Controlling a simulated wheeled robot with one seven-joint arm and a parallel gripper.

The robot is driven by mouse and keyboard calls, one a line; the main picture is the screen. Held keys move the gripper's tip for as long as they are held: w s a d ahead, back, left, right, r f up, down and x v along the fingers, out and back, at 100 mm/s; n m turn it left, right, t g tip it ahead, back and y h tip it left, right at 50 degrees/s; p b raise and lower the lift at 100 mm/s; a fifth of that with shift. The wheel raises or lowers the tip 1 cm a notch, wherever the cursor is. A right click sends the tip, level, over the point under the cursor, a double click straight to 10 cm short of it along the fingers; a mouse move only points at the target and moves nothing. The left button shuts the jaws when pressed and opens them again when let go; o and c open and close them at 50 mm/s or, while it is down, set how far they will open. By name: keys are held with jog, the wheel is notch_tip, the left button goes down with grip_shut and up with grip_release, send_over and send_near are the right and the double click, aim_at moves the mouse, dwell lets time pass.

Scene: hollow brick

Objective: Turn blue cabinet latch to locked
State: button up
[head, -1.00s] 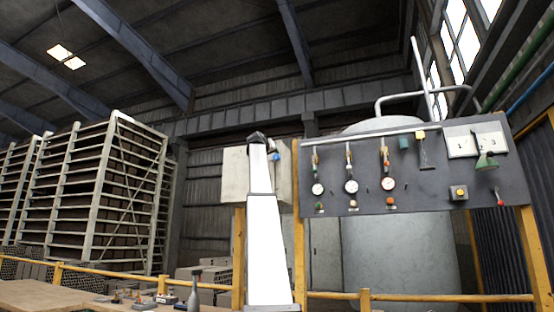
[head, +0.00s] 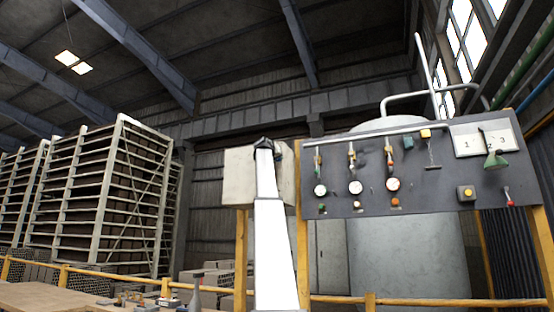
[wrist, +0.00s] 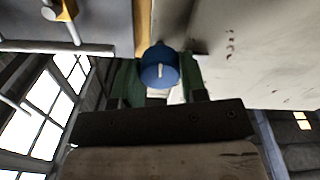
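The blue latch (wrist: 160,67) is a round knob with a pale upright mark, at the upper middle of the wrist view. The pale cabinet (wrist: 250,50) fills the upper right of that view. In the head view the cabinet (head: 238,178) hangs on yellow posts, partly behind my arm, and I cannot make out the latch there. My gripper (wrist: 161,75) has one green finger on each side of the latch, both close to it. I cannot tell whether they press on it. In the head view my gripper (head: 264,143) is in front of the cabinet and mostly hidden by my arm.
A dark panel (head: 430,185) with gauges, valves and switches stands right of the cabinet. A yellow rail (head: 420,301) runs low across the front. A table (head: 50,297) with small items is at lower left, and tall racks (head: 90,205) stand behind it.

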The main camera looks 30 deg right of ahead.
jog(key=shift+m, duration=0.7)
jog(key=o, duration=0.9)
